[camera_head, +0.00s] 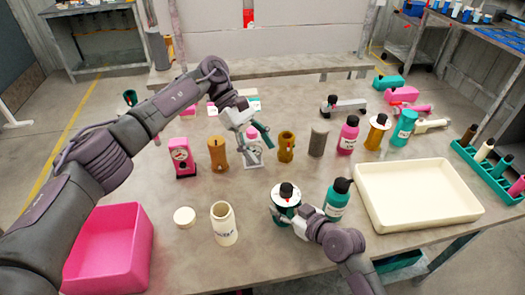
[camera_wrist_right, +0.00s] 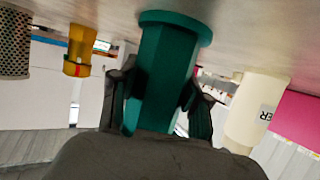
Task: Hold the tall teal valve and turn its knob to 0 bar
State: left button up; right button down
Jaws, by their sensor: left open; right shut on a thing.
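The teal valve (camera_head: 283,212) stands upright on the table near the front middle, with a dark knob (camera_head: 286,190) on top. Its many-sided teal body (camera_wrist_right: 165,75) and round flange fill the middle of the right wrist view, which appears upside down. My right gripper (camera_head: 296,222) is shut on this body, one finger on each side (camera_wrist_right: 160,92). The reading on the valve is too small to make out. My left gripper (camera_head: 254,136) is open above the table, over a pink-topped item (camera_head: 252,156), away from the valve.
A teal bottle (camera_head: 336,202) stands close right of the valve. A cream jar (camera_head: 223,224) and its lid (camera_head: 184,216) are to the left, near a pink bin (camera_head: 110,250). A cream tray (camera_head: 416,222) lies right. A pink gauge block (camera_head: 181,158) and several bottles stand behind.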

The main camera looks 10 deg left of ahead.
jog(key=shift+c, duration=2.3)
grip_release()
